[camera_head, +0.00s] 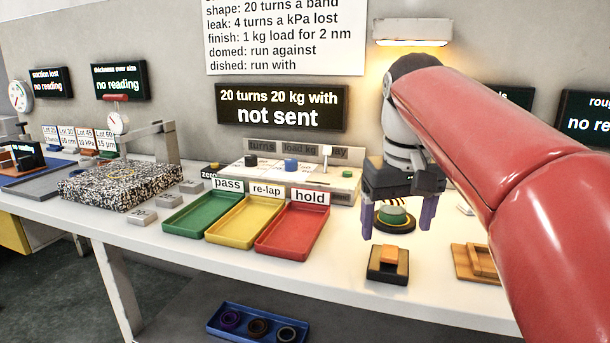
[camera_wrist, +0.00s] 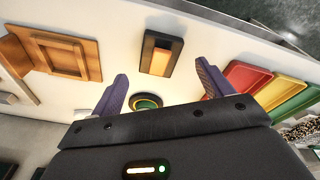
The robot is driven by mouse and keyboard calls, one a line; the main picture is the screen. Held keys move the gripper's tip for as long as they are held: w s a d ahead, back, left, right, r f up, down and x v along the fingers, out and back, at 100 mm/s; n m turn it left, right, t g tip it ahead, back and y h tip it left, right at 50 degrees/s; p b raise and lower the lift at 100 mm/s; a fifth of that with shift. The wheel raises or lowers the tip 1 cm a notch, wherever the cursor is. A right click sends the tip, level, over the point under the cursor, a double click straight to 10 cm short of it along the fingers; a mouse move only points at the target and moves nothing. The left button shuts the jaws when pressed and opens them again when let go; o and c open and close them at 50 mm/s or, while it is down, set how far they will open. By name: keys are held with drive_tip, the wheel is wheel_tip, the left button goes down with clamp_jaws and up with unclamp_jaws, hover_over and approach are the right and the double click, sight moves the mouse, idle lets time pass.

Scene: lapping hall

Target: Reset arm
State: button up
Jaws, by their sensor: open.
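My gripper (camera_head: 397,219) hangs from my red arm over the right part of the white bench (camera_head: 120,205). Its two purple fingers are spread apart with nothing between them. In the wrist view my gripper (camera_wrist: 165,92) also shows open and empty. A round dark base with a green top (camera_head: 393,216) stands behind the fingers; the green-ringed disc (camera_wrist: 146,102) shows between them in the wrist view. A small black block with an orange top (camera_head: 388,262) lies on the bench in front of the gripper. My arm hides part of the bench and wall.
Green (camera_head: 202,214), yellow (camera_head: 243,221) and red (camera_head: 292,232) trays stand left of my gripper, before a control panel (camera_head: 330,182). A wooden fixture (camera_head: 474,263) lies to the right. A speckled slab (camera_head: 120,185) is farther left. A blue tray (camera_head: 256,325) with rings is below the bench.

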drive_tip(key=s+d+f+m+t, duration=0.1)
drive_tip(key=s+f+t, duration=0.2)
drive_tip(key=s+f, duration=1.3)
wheel_tip(320, 180, down, 4)
drive_tip(key=shift+s+r+m+t, duration=0.15)
drive_tip(key=shift+r+m+t, duration=0.1)
drive_tip(key=shift+m+t, duration=0.15)
idle(1.5)
